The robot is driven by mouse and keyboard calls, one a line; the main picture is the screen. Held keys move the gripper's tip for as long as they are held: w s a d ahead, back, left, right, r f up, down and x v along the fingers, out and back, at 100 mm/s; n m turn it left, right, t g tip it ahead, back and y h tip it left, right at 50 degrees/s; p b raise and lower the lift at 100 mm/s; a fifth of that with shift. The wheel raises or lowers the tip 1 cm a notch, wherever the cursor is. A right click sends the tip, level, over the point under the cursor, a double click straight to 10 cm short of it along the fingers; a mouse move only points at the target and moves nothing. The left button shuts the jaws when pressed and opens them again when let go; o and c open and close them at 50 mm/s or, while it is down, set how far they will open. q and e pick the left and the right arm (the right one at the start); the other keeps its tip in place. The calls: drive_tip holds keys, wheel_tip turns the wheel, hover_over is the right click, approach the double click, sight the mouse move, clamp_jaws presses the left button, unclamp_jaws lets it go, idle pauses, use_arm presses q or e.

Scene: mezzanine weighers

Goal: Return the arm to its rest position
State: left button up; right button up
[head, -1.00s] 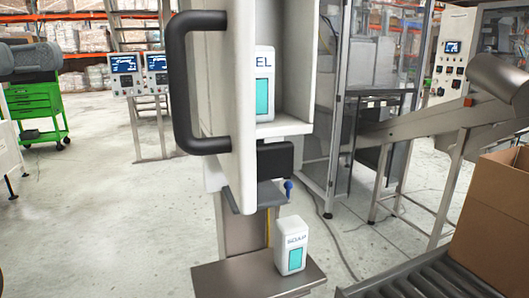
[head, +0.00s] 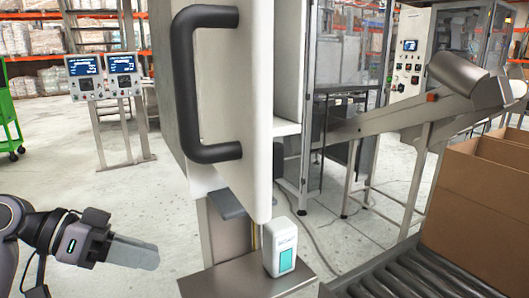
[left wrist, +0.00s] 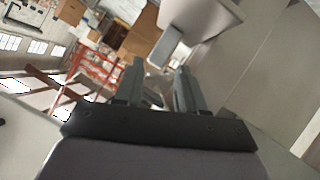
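My left arm comes in at the lower left of the head view. Its gripper (head: 140,254) points right, in free air, left of the steel plate (head: 240,280), holding nothing that I can see. In the left wrist view the two grey fingers (left wrist: 160,88) stand apart with a gap between them. The white cabinet door (head: 256,110) with its black handle (head: 190,85) stands to the right of and above the gripper, apart from it. My right gripper is in neither view.
A white soap dispenser (head: 280,248) stands on the steel plate under the cabinet. A roller conveyor (head: 400,275) and an open cardboard box (head: 480,190) are at the right. Two display panels (head: 105,75) stand at the back left.

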use_arm(q)
drive_tip(key=s+d+f+n+y, duration=0.1)
drive_tip(key=s+f+n+y, duration=0.2)
drive_tip(key=f, duration=0.7)
drive_tip(key=s+d+f+n+y, duration=0.1)
drive_tip(key=s+f+y, duration=0.3)
drive_tip(key=f, duration=0.6)
drive_tip(key=s+a+f+n+y, duration=0.2)
drive_tip(key=s+f, duration=0.1)
drive_tip(key=s, duration=0.4)
drive_tip(key=s+a+f+n+y, duration=0.1)
drive_tip(key=s+a+f+y, duration=0.1)
drive_tip(key=s+f, duration=0.35)
drive_tip(key=shift+w+d+f+t+h+p, duration=0.2)
drive_tip(key=shift+w+d+t+p, duration=0.2)
drive_tip(key=shift+w+t+p, duration=0.5)
drive_tip(key=shift+w+d+f+t+h+p, duration=0.2)
drive_tip(key=shift+w+d+t+p, duration=0.2)
drive_tip(key=shift+t+p, duration=0.9)
drive_tip(key=shift+w+d+f+t+h+p, duration=0.2)
drive_tip(key=shift+w+d+t+p, duration=0.15)
drive_tip(key=shift+w+t+p, duration=0.7)
drive_tip(key=shift+s+t, duration=0.25)
drive_tip(key=shift+s, duration=0.1)
